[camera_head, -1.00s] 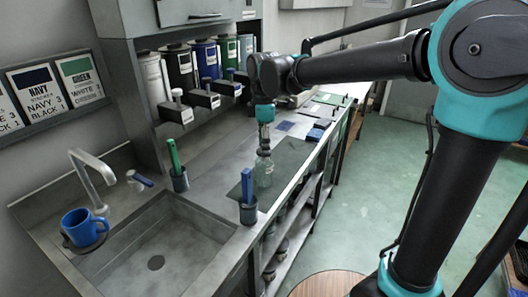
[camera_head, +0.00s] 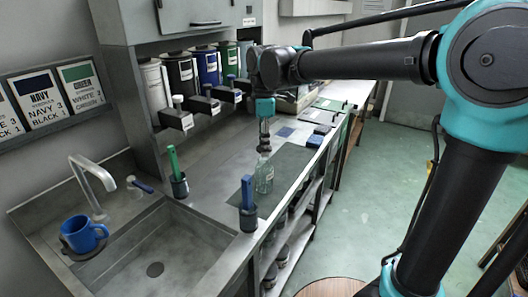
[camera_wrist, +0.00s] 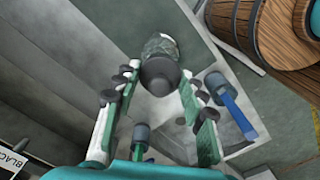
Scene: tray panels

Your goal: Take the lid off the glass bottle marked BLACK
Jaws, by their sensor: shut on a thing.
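A clear glass bottle (camera_head: 264,179) stands upright on the dark mat (camera_head: 292,160) on the counter. My gripper (camera_head: 264,151) points straight down above it. In the wrist view my gripper (camera_wrist: 160,77) has its fingers on either side of a round dark lid (camera_wrist: 160,76) and is shut on it. The bottle's glass body (camera_wrist: 160,46) shows just beyond the lid in that view. I cannot tell whether the lid is clear of the bottle neck. The bottle's marking is too small to read.
A blue-handled brush in a dark cup (camera_head: 248,217) stands close to the bottle, near the counter's front edge. A green-handled brush (camera_head: 173,162) stands behind the sink (camera_head: 150,255). A blue mug (camera_head: 82,234) sits at the left. Canisters (camera_head: 181,68) line the back.

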